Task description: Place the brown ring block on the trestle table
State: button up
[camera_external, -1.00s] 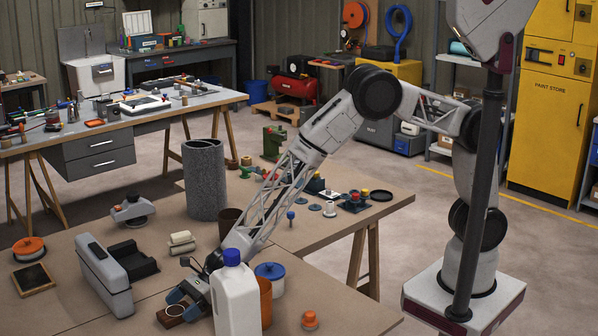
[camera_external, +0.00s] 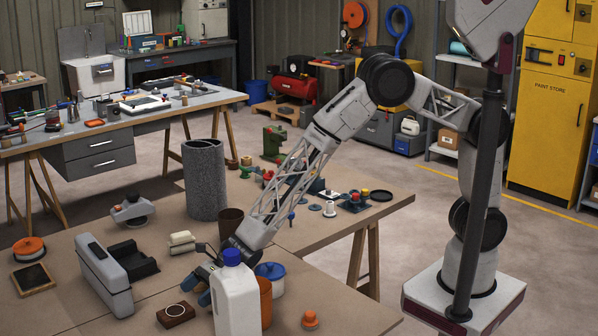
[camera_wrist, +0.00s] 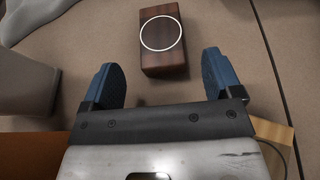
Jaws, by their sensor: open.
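The brown ring block (camera_external: 175,315), dark wood with a white ring on top, lies flat on the near tan table (camera_external: 60,312), which stands on wooden trestle legs. In the wrist view the block (camera_wrist: 162,62) lies ahead of and partly between the blue fingertips, with clear gaps on both sides. My gripper (camera_wrist: 163,72) is open and empty. In the external view my gripper (camera_external: 203,288) is just behind and right of the block, raised a little, and partly hidden by the white jug.
A white jug (camera_external: 236,300) with a blue cap and an orange cup (camera_external: 265,302) stand close right of my gripper. A brown cup (camera_external: 231,222) stands behind.

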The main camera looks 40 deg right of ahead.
jog(key=shift+v, duration=3.2)
